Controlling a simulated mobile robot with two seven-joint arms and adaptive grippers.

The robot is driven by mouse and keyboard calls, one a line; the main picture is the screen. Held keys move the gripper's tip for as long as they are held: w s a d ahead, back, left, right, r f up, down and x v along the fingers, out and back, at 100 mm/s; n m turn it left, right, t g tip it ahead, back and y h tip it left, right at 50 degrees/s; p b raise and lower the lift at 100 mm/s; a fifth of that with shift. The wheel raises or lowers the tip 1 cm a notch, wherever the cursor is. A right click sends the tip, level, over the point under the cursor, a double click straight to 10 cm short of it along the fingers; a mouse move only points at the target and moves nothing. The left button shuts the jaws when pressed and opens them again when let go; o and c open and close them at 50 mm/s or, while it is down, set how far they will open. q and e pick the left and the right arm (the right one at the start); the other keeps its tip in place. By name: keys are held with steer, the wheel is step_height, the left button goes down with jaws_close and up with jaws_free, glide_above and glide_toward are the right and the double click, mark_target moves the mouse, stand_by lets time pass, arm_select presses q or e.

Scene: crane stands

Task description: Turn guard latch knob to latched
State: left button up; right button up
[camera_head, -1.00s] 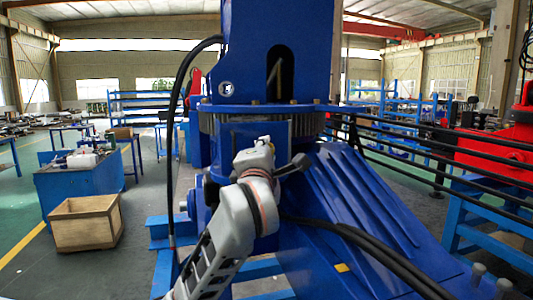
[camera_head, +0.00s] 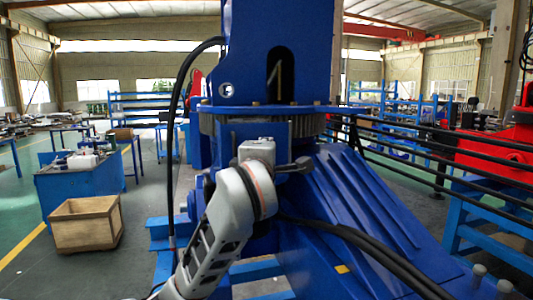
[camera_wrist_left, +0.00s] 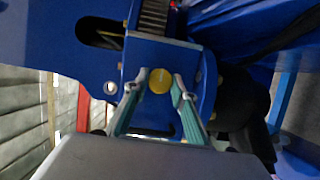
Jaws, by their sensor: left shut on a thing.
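The knob shows as a round yellow face (camera_wrist_left: 160,82) on a blue block (camera_wrist_left: 185,58) in the left wrist view. My left gripper (camera_wrist_left: 160,76) has its two teal-grey fingertips on either side of the knob, shut on it. In the head view, my own left wrist covers the knob and the fingertips, in front of the blue crane column (camera_head: 233,60). The knob's latch position cannot be read. My right gripper is not in view.
The sloping blue crane base (camera_head: 350,215) and black hoses (camera_head: 375,252) lie right of my left arm. Another black hose (camera_head: 174,120) hangs on the left. A wooden crate (camera_head: 87,228) stands on the floor at left. Dark rails (camera_head: 420,145) run at right.

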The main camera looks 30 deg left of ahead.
arm_select(q)
steer(key=o, duration=1.1)
steer(key=shift+v, duration=3.8)
